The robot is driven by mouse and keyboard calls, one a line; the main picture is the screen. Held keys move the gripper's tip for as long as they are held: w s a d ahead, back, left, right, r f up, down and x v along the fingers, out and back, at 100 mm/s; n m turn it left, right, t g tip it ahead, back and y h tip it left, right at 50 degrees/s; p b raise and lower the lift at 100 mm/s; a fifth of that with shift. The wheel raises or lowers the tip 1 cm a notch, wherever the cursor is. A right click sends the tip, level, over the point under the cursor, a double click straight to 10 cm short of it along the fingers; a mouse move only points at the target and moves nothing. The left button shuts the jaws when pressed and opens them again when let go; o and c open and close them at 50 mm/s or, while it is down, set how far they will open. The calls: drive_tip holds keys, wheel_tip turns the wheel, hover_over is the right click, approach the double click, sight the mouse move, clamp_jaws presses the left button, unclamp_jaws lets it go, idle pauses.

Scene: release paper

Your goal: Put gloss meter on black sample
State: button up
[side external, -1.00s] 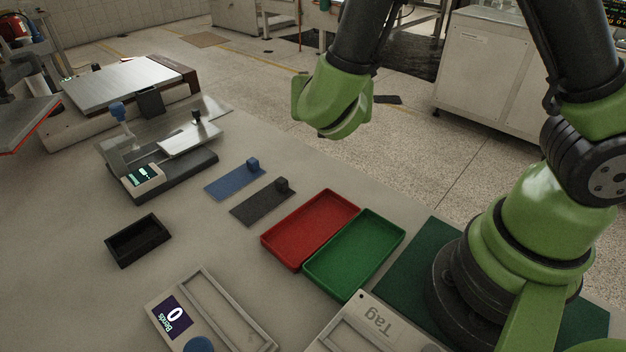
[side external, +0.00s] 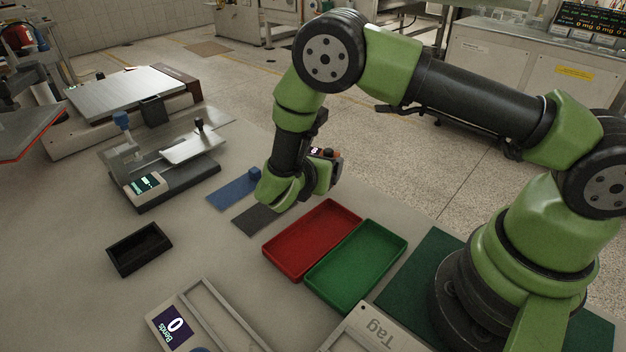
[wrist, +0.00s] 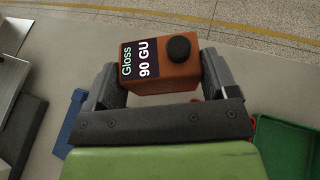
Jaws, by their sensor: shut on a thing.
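The gloss meter (wrist: 160,65) is an orange-brown box with a black knob and a screen reading "Gloss 90 GU" in the wrist view. My gripper (wrist: 160,78) is shut on it, one finger on each side.
A blue sample (side external: 232,190) with a block lies left of the black one. A red tray (side external: 312,240) and a green tray (side external: 355,265) stand to the right. A small black box (side external: 139,249) and a device with a screen (side external: 160,175) stand left.

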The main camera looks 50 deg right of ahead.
drive_tip(key=shift+f, duration=1.8)
drive_tip(key=o, duration=1)
drive_tip(key=shift+f, duration=0.15)
